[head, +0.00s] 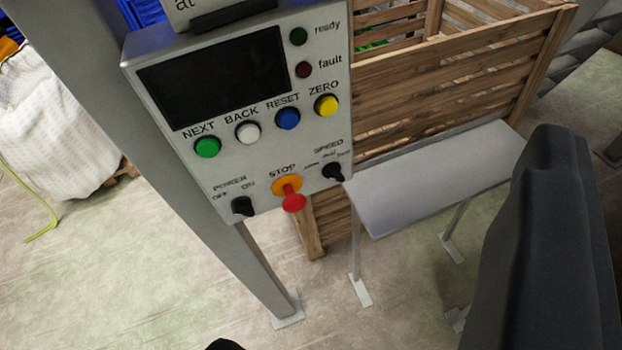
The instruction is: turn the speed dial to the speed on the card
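The speed dial (333,173) is a small black knob at the lower right corner of the grey control box (215,185), under the label SPEED. Its position marks are too small to read. A white card (212,9) sits at the top of the box, cut off by the picture edge; only "at" shows, so its speed is hidden. My gripper (390,240) shows as one large dark finger at the right and a small dark tip at the bottom edge. The fingers are wide apart with nothing visible between them, and neither covers the dial.
The red STOP button (291,196) and the black power switch (242,206) are left of the dial. Green, white, blue and yellow buttons sit above, below a dark screen (213,77). A grey shelf (430,178) and a wooden crate (450,85) stand to the right.

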